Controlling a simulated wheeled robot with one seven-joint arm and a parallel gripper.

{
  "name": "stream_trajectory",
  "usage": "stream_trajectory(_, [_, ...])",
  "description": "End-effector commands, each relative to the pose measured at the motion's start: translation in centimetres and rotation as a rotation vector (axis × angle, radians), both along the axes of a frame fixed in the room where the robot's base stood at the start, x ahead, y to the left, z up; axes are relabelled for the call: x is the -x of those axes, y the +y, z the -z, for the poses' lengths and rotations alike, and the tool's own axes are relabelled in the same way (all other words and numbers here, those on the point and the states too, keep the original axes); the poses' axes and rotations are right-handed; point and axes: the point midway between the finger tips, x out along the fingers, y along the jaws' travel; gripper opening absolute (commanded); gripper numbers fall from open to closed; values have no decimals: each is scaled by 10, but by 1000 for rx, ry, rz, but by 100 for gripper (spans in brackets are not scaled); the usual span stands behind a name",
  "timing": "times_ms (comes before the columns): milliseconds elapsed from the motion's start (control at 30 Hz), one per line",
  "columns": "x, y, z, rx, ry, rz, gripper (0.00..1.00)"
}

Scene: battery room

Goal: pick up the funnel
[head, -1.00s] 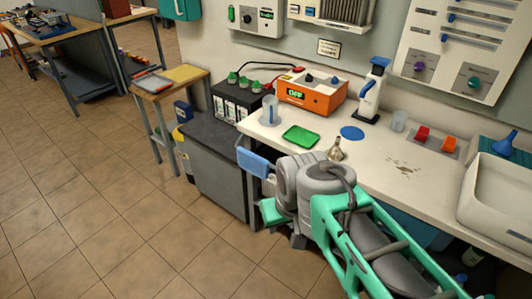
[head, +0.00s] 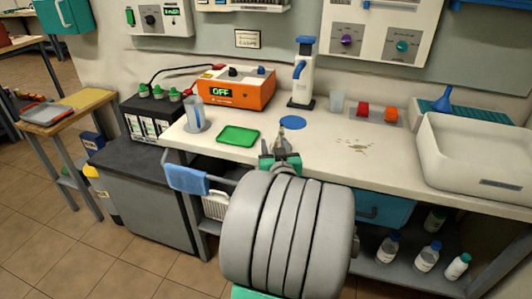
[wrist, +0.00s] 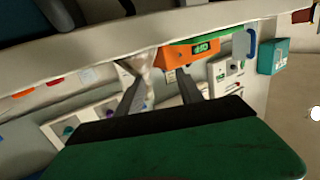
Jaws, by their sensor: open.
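A small metal funnel (head: 279,141) stands on the white counter with its narrow spout up. It is just beyond my gripper (head: 280,158) in the head view, which partly hides it. In the wrist view, which is upside down, the funnel (wrist: 144,68) shows at the tip of the left finger, its spout reaching down between the two fingers. My gripper (wrist: 161,84) is open, and no grip on the funnel shows. A second, blue funnel (head: 443,98) stands at the right, on the teal mat behind the sink.
An orange power unit (head: 235,90) and a white-blue bottle (head: 302,75) stand behind. A stain (head: 355,144) marks clear counter to the right.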

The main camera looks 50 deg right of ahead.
Motion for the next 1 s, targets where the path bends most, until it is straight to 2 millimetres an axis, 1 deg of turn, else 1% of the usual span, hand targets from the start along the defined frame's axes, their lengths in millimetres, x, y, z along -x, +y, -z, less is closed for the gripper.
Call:
stream_trajectory(33, [13, -12, 3, 16, -25, 39, 44])
stream_trajectory(67, [18, -17, 2, 26, -37, 55, 44])
stream_trajectory(100, [22, -22, -1, 35, -48, 69, 44])
stream_trajectory(167, [21, -28, -3, 41, -55, 77, 44])
stream_trajectory(433, [-10, -52, -6, 40, -54, 73, 44])
stream_trajectory(500, [-20, -60, -6, 39, -53, 72, 44])
stream_trajectory(600, [-29, -72, -5, 41, -54, 75, 44])
stream_trajectory(700, [-33, -77, -5, 41, -55, 78, 44])
stream_trajectory(867, [-32, -77, -5, 41, -55, 79, 44])
stream_trajectory(1000, [-32, -77, -5, 41, -55, 77, 32])
